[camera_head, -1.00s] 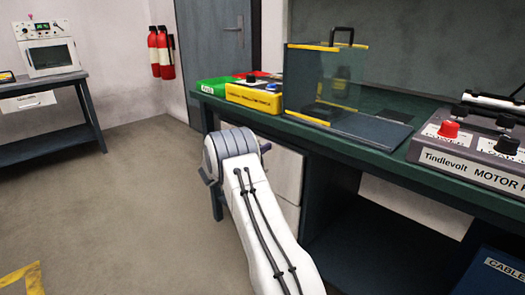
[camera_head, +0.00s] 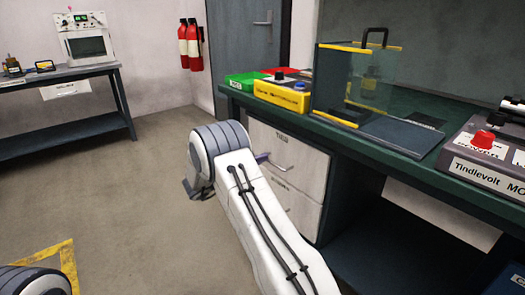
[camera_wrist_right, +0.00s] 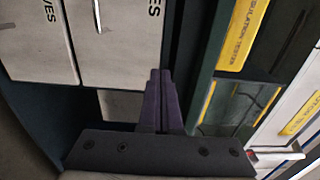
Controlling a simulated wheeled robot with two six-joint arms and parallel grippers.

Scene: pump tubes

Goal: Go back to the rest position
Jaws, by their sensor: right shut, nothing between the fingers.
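My right gripper shows in the right wrist view (camera_wrist_right: 160,74), where its two dark purple fingers are pressed together with nothing between them. In the head view the white forearm and grey ringed wrist of my right arm hide most of that gripper; a small purple part shows beside the wrist, in front of the bench drawers. My left gripper is out of view; a grey and white part of what looks like my left arm shows at the lower left corner.
The green bench (camera_head: 383,147) carries a clear guard box (camera_head: 338,88), a yellow case (camera_head: 283,96) and a grey motor unit (camera_head: 490,165). White drawers (camera_head: 300,165) are under it. A side table (camera_head: 65,75) stands far left. Open floor (camera_head: 120,190) lies between.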

